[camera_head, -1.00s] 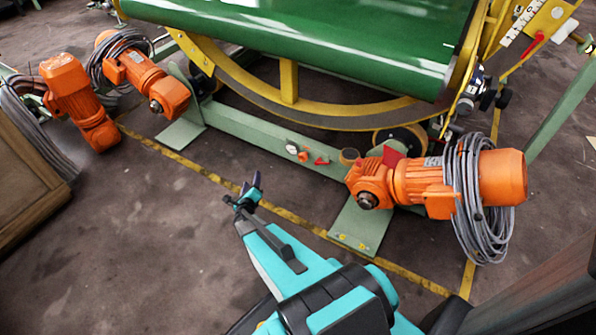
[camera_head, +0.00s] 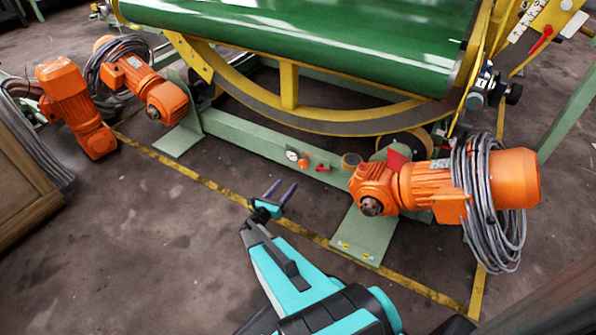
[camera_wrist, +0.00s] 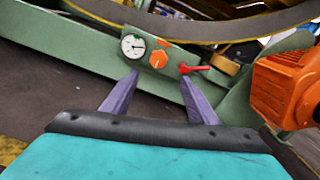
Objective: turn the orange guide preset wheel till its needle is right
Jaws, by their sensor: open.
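The orange guide preset wheel (camera_wrist: 159,60) is a small knob on a panel on the green frame beam. It also shows in the head view (camera_head: 303,162). A round white gauge (camera_wrist: 133,46) with a dark needle sits just left of it; the needle's exact reading is too small to tell. In the head view the gauge (camera_head: 291,155) is a small pale disc. My gripper (camera_head: 280,191) is open and empty, its two purple fingers pointing toward the panel. In the wrist view the fingertips (camera_wrist: 160,73) lie either side of the wheel, apart from it and short of the panel.
A red lever (camera_wrist: 197,69) sticks out right of the wheel. An orange motor (camera_head: 430,185) with coiled grey cable stands to the right on a green foot. The green beam (camera_head: 245,135) runs behind the panel. The floor in front is clear, with a yellow line.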

